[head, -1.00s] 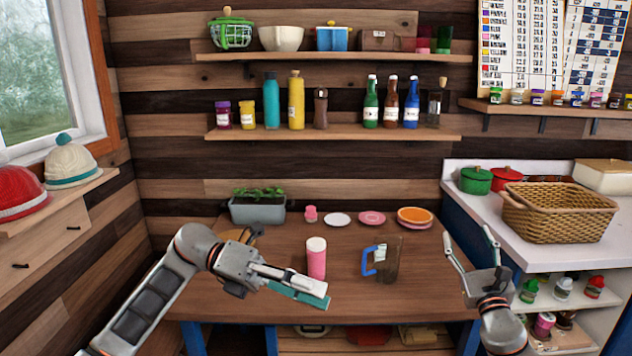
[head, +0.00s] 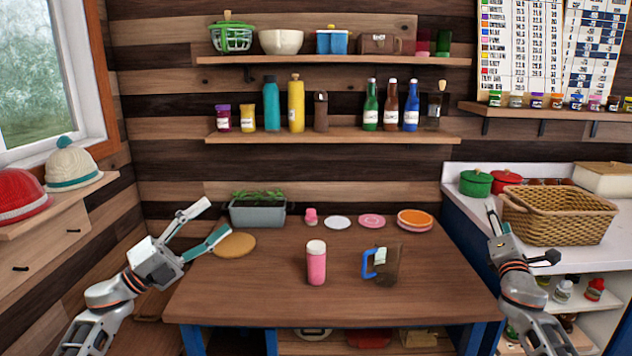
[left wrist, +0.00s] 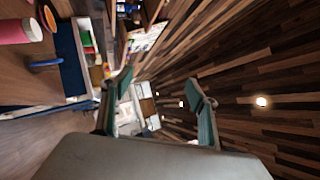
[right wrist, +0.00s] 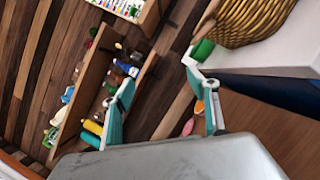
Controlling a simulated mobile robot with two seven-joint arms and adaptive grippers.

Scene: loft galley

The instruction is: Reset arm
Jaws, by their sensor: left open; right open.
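My left gripper (head: 215,223) is open and empty in the head view, raised at the table's left side in front of the round wooden board. Its spread fingers also show in the left wrist view (left wrist: 160,98), with nothing between them. My right gripper (head: 494,222) is at the table's right edge, in front of the white counter. It looks narrow from the head because it is seen nearly edge-on. In the right wrist view its two fingers (right wrist: 160,105) stand apart and empty.
A pink tumbler (head: 316,264) and a blue-handled pitcher (head: 384,264) stand mid-table (head: 250,300). A planter (head: 257,212) and several plates are at the back. A wicker basket (head: 560,218) is on the right counter, close to my right gripper. The table's front is clear.

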